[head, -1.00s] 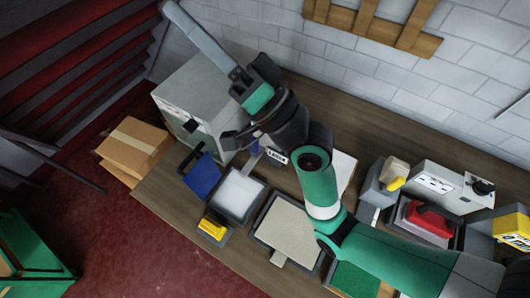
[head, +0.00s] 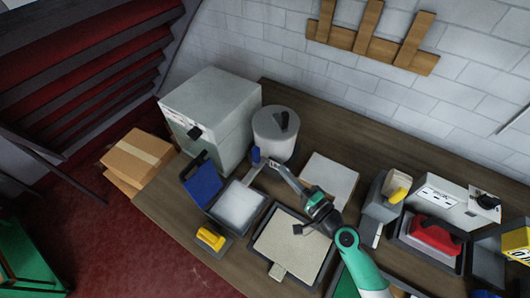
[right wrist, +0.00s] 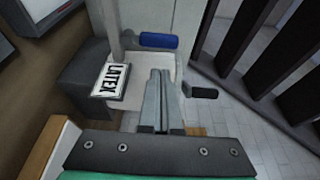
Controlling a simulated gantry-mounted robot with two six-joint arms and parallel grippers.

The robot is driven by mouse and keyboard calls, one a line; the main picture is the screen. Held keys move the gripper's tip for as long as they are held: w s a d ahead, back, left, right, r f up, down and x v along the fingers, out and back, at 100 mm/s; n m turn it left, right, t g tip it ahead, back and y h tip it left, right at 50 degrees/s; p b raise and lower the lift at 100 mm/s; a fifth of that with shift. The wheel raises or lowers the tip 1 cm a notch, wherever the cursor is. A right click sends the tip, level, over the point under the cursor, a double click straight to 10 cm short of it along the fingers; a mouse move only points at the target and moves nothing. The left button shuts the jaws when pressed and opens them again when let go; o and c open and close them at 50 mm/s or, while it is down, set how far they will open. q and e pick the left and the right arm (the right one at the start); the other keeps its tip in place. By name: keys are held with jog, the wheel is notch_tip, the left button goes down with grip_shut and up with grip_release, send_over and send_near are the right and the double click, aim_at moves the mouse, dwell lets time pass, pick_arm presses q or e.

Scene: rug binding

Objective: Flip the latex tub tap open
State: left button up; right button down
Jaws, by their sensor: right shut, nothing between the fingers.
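The latex tub (head: 274,137) is a pale grey cylinder with a dark handle on its lid, standing on the bench. Its tap has a blue lever (head: 256,155) at the tub's front left, which also shows in the right wrist view (right wrist: 158,40). A white LATEX label (right wrist: 115,80) is left of the fingers in the wrist view. My right gripper (head: 275,167) is shut and empty, in front of the tub. In the wrist view its fingertips (right wrist: 159,73) are just short of the blue lever, apparently apart from it. My left gripper is not in view.
A grey cabinet (head: 212,105) with a black knob stands left of the tub. A blue panel (head: 202,182), a pale tray (head: 239,204), a yellow block (head: 210,239) and a beige rug piece (head: 290,245) lie in front. A white slab (head: 330,176) lies to the right.

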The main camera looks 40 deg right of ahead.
aim_at(256, 157)
jog(key=w+d, duration=0.1)
jog(key=w, duration=0.9)
